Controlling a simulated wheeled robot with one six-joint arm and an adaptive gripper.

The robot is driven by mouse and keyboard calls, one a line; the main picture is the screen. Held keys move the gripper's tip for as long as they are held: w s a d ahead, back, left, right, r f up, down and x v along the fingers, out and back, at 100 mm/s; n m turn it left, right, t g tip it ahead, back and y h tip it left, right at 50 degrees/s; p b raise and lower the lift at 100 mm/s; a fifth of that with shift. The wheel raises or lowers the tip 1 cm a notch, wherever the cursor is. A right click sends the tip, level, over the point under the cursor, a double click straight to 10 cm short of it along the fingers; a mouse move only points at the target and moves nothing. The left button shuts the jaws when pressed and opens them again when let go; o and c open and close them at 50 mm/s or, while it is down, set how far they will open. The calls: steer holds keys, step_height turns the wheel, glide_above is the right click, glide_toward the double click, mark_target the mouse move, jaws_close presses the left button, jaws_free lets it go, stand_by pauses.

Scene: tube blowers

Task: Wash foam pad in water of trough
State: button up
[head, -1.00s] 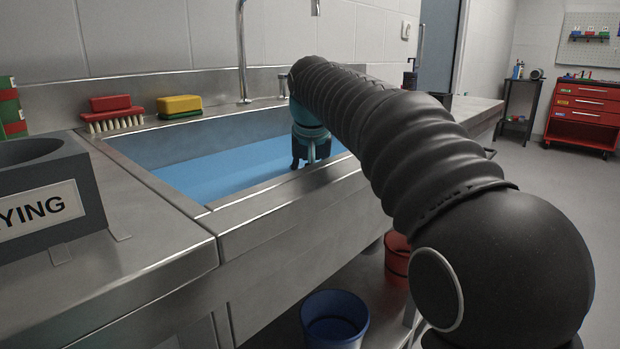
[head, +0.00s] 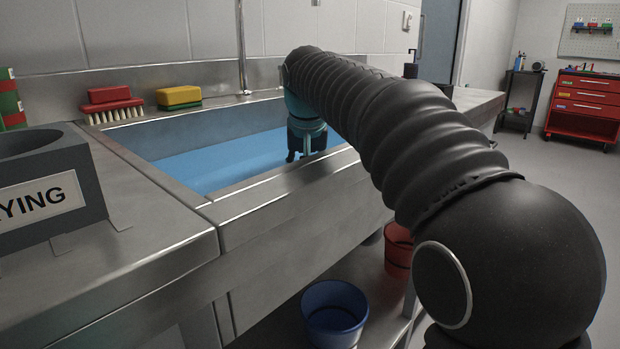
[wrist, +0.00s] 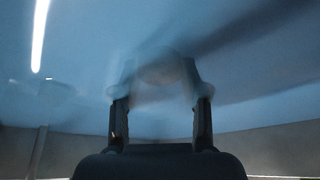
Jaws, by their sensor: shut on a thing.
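My gripper (head: 306,152) points down inside the steel trough (head: 235,194), near its front wall and over the blue water (head: 215,163). In the wrist view its two dark fingers (wrist: 160,88) stand apart, on either side of a pale, blurred shape (wrist: 160,72) at the fingertips. My gripper is shut on this shape, which I take to be the foam pad. Its outline is smeared into the blue water, so I cannot tell how deep it sits. In the head view the pad is hidden behind the gripper and the trough's front edge.
A red brush (head: 112,103) and a yellow-green sponge (head: 179,97) lie on the back ledge. A faucet (head: 241,50) rises behind the trough. A grey holder marked "YING" (head: 45,195) stands at left. A blue bucket (head: 335,314) and a red bucket (head: 398,252) sit below.

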steer(key=shift+w+d, duration=0.1)
steer(key=shift+w+d+p, duration=0.35)
steer(key=shift+p, duration=0.15)
steer(key=shift+s+a, duration=0.1)
stand_by(0.4)
steer(key=shift+s+a, duration=0.35)
step_height(320, 180, up, 18)
steer(key=p, duration=1.1)
steer(key=shift+r, duration=0.15)
stand_by(1.1)
